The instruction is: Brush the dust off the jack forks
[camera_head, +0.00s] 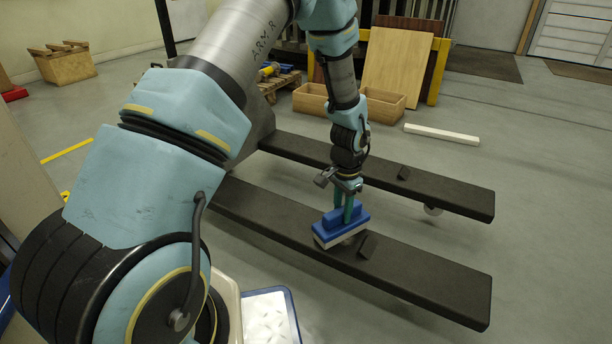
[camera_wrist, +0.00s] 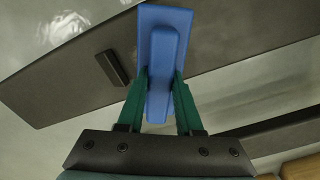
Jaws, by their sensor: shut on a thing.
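Two long dark jack forks run side by side above the floor: a near fork (camera_head: 430,283) and a far fork (camera_head: 450,192). My gripper (camera_head: 347,212) points down over the near fork, its green fingers shut on the handle of a blue brush (camera_head: 328,228). The brush has a pale lower edge and sits at the near fork's top, close to a small dark block (camera_head: 368,246); whether it touches the surface I cannot tell. In the wrist view the blue brush (camera_wrist: 160,60) lies between the fingers, with the small block (camera_wrist: 112,67) to its left. Dust is hard to make out.
A similar small block (camera_head: 403,173) sits on the far fork. A blue-rimmed tray (camera_head: 291,316) with white pieces is at the lower front. A white bar (camera_head: 441,134) and wooden boxes (camera_head: 383,105) lie behind the forks. Floor to the right is clear.

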